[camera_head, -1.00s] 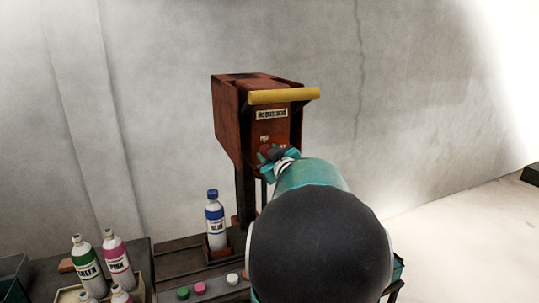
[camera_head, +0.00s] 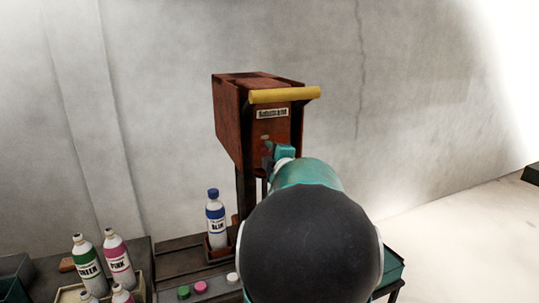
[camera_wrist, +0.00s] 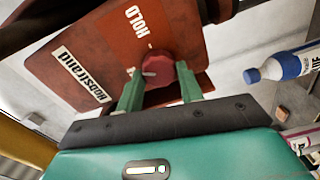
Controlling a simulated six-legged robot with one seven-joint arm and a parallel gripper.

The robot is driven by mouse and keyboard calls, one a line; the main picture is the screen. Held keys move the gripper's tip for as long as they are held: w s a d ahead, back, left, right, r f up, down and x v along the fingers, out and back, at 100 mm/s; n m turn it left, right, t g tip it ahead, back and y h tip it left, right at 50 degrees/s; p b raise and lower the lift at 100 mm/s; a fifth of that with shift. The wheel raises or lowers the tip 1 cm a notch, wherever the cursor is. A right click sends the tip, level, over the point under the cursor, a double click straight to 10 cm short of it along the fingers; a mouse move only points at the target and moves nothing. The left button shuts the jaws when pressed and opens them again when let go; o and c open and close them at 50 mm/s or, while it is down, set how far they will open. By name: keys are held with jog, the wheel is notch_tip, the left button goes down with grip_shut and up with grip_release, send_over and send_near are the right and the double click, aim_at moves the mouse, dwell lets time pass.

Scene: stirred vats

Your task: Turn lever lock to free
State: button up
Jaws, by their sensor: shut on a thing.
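A rust-brown box (camera_head: 230,115) on a dark post has a yellow bar (camera_head: 285,95) across its upper front and a name label. In the wrist view its front panel (camera_wrist: 100,45) carries a round dark-red knob (camera_wrist: 160,66), the lock. The word HOLD stands beyond the knob. The knob's white mark points left, towards lettering mostly hidden by a finger. My gripper (camera_wrist: 160,74) is shut on the knob, with one green finger on each side. In the head view my gripper (camera_head: 282,153) is at the lower front of the box and hides the knob.
A blue-capped bottle (camera_head: 215,220) stands upright below and left of the box. Green and pink bottles (camera_head: 117,258) stand at the lower left. Several coloured caps (camera_head: 200,287) lie on the bench. The wall behind is bare.

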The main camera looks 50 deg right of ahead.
jog(key=n, duration=0.4)
jog(key=shift+f+n, duration=0.15)
jog(key=shift+n, duration=0.25)
dwell(0.4)
jog(key=o, duration=1)
jog(key=shift+s, duration=0.1)
jog(key=v, duration=1.3)
jog(key=shift+s+a, duration=0.2)
jog(key=shift+s, duration=0.05)
